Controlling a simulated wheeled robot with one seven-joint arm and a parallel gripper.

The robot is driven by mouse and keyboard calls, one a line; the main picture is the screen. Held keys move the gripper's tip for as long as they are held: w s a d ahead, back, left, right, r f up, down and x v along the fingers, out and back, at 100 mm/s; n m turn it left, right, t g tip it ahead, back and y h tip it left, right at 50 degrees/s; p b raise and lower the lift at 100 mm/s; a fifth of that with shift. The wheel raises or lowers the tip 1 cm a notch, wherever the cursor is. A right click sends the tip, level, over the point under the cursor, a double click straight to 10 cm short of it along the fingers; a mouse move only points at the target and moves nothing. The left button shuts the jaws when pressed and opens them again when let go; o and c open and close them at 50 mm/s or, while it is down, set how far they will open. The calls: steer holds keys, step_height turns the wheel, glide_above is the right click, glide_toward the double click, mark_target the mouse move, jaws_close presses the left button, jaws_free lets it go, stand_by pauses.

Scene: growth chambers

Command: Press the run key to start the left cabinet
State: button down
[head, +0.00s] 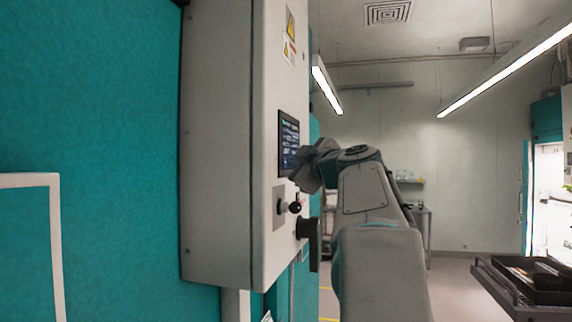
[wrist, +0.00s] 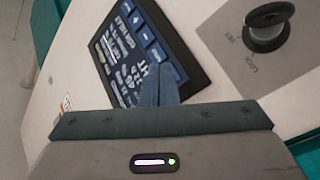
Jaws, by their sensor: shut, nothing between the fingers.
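The left cabinet's control box (head: 222,150) is a tall pale grey box on a teal wall. Its dark touch panel (head: 288,140) faces right, with lit lines of text. In the wrist view the panel (wrist: 118,45) shows tilted, with white text and a column of blue keys (wrist: 150,45). My gripper (wrist: 160,88) is shut and empty, its fingertips over the panel's lower edge by the lowest keys. I cannot tell whether they touch. In the head view my gripper (head: 298,178) is at the panel's lower right. The fingers hide part of the panel, and I cannot read which key is run.
Below the panel is a black-knobbed switch on a plate (head: 280,207); the knob also shows in the wrist view (wrist: 268,22). A dark handle (head: 314,240) juts out lower down. Warning labels (head: 290,25) are above. A dark tray (head: 520,290) stands at far right.

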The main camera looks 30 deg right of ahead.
steer(key=shift+s+d+b, duration=0.4)
steer(key=shift+s+b, duration=0.1)
steer(key=shift+s, duration=0.05)
steer(key=s+d+b, duration=0.2)
steer(key=s+d, duration=0.1)
steer(key=shift+s+d, duration=0.15)
steer(key=shift+s, duration=0.25)
steer(key=shift+w, duration=0.1)
stand_by(0.6)
